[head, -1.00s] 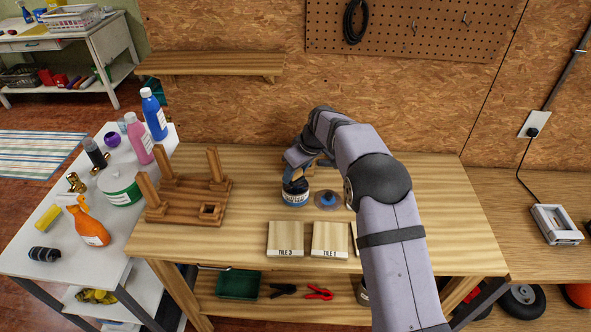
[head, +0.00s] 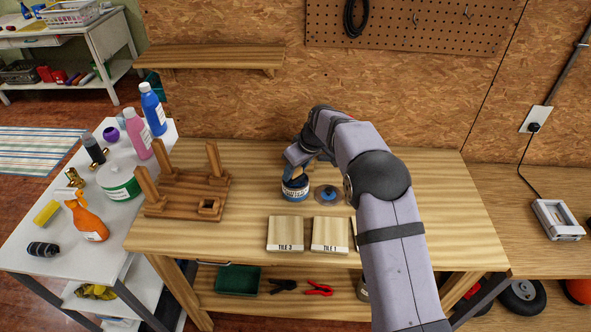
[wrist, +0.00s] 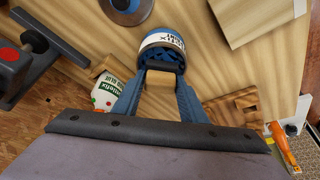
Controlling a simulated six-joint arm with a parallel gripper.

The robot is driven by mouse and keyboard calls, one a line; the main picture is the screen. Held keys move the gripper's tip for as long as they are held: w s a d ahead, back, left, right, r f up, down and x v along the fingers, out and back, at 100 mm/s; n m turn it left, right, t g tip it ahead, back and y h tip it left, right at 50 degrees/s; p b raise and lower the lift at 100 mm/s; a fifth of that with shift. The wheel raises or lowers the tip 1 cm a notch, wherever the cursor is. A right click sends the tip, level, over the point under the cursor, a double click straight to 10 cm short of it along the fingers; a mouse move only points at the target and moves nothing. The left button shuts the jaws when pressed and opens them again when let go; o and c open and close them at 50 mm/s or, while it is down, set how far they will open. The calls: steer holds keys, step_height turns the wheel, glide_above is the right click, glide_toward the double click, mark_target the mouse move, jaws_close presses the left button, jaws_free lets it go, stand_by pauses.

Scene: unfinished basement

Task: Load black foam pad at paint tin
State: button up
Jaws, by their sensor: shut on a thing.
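The paint tin (head: 295,189) is a blue can with a white label on the workbench (head: 400,227), left of a round lid with a blue spot (head: 327,196). My gripper (head: 294,173) is directly above the tin, its blue fingers shut on the wooden grip of the black foam pad (wrist: 158,84). The pad's dark face is at the tin's mouth and mostly hidden, so I cannot tell how deep it sits. The tin also shows beyond the fingertips in the wrist view (wrist: 163,42). It stands upright.
Two wooden tiles, TILE 3 (head: 285,232) and TILE 1 (head: 330,233), lie in front of the tin. A wooden rack with upright posts (head: 185,188) stands to its left. Bottles and a spray bottle (head: 87,219) are on the white side table.

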mark_target(298, 169)
steer(key=shift+f+b, duration=0.4)
steer(key=shift+f, duration=0.2)
stand_by(1.6)
steer(key=shift+r, duration=0.1)
steer(key=shift+r+p, duration=2.45)
steer(key=shift+r, duration=1.05)
steer(key=shift+s+d, duration=0.1)
steer(key=shift+d, duration=0.35)
steer(key=s+d+m+t+h, duration=0.1)
steer(key=s+d+m+h, duration=0.2)
steer(key=s+d+m, duration=0.6)
steer(key=s+d, duration=0.9)
steer(key=s, duration=0.1)
steer(key=shift+s+d+f, duration=0.25)
steer(key=shift+d+f, duration=0.05)
steer(key=shift+f, duration=0.05)
